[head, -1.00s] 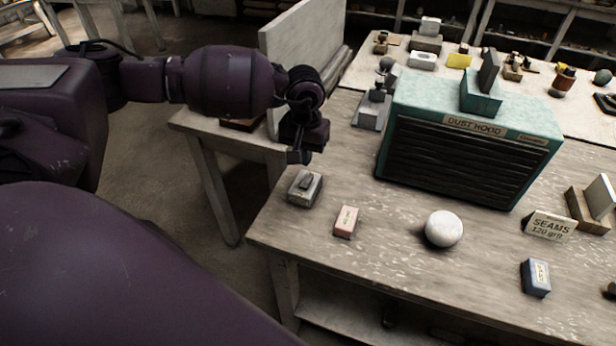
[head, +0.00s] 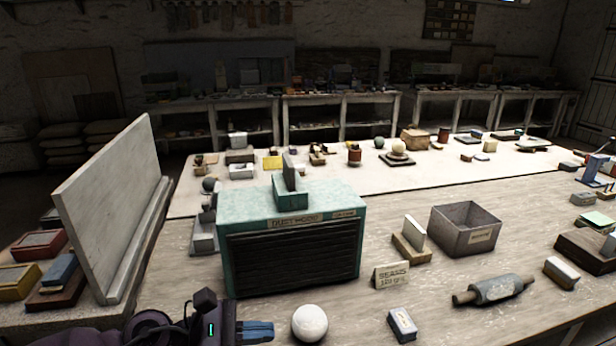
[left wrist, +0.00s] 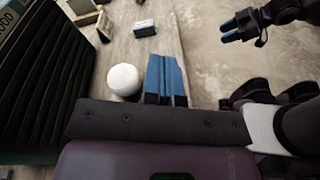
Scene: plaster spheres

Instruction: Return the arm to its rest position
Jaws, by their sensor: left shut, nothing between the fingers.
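My left gripper (head: 256,331) shows at the bottom of the head view, its blue fingers shut and empty. The fingers also show in the left wrist view (left wrist: 165,78). A white plaster sphere (head: 309,323) rests on the workbench (head: 400,290), just right of the fingertips in the head view. In the left wrist view the sphere (left wrist: 123,80) shows left of the fingers, and nothing is held. My right gripper (left wrist: 230,30) shows at the upper right of the left wrist view, over the floor; its finger gap is unclear. Most of my left arm is out of the head view.
A teal dust hood (head: 291,240) stands behind the sphere. A sign (head: 391,275), a small blue-and-white block (head: 402,325), a roller (head: 494,289) and a grey open box (head: 465,228) lie to the right. An upright pale board (head: 113,210) stands at left.

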